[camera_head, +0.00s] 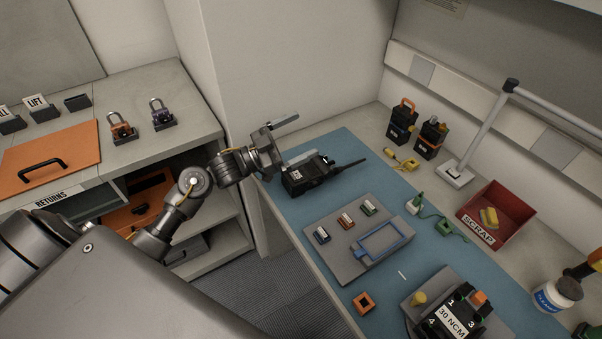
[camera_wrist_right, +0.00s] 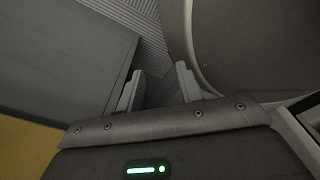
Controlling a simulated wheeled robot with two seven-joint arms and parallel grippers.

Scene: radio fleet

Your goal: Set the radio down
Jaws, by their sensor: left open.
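The black radio (camera_head: 308,176) lies on the blue mat (camera_head: 345,147) near the mat's left edge, its antenna pointing right. My left gripper (camera_head: 303,139) is open just behind and left of the radio. One finger is raised clear of it; the other is close to the radio's upper edge, and I cannot tell whether they touch. My right gripper (camera_wrist_right: 158,85) shows only in the right wrist view. Its fingers are apart with nothing between them, over the floor and beside a grey surface.
A grey fixture (camera_head: 345,245) with a blue-framed recess is in front of the radio. Two black battery-like units (camera_head: 402,125) stand behind. A red scrap bin (camera_head: 497,215) is at right. The returns counter (camera_head: 150,95) is at left, with a floor gap between.

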